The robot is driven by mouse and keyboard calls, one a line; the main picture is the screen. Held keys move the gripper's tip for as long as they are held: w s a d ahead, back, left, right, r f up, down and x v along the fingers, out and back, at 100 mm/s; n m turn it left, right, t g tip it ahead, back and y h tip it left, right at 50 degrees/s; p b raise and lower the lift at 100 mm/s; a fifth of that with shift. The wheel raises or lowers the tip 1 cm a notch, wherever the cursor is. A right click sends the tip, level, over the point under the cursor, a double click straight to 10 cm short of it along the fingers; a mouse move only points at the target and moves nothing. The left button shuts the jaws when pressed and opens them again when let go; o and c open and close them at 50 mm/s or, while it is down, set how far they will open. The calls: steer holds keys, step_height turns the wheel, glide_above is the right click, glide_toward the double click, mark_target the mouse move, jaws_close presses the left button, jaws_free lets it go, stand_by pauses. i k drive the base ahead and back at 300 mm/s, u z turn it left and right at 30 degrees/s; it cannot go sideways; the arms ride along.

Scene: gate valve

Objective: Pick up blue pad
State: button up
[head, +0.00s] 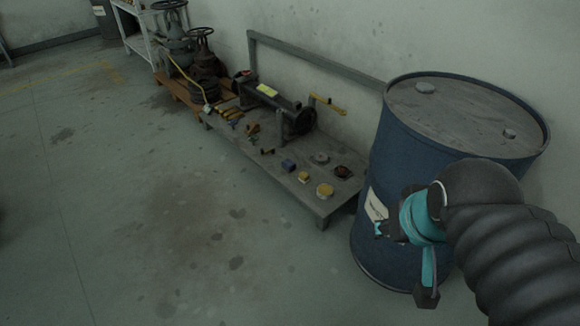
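The blue pad (288,165) is a small dark blue block lying on the low grey bench, left of a small yellow block. My gripper (402,263) is at the lower right, in front of the blue drum, with teal fingers. Its two fingers stand wide apart, with nothing visible between them. The gripper is well to the right of the blue pad and closer to the camera, not touching it.
The low bench (325,208) also holds a yellow block (304,177), round pieces, several small tools and a dark pipe assembly (266,97). A big blue drum (388,160) stands at its right end. The floor (170,220) in front is clear.

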mark_target(288, 165)
steer(key=z, duration=0.65)
steer(key=k, duration=0.25)
steer(key=u, duration=1.9)
steer(key=i, duration=0.95)
steer(key=z, duration=0.3)
steer(key=i, duration=0.85)
steer(key=z, duration=1)
steer(key=i, duration=0.3)
steer(key=z, duration=0.3)
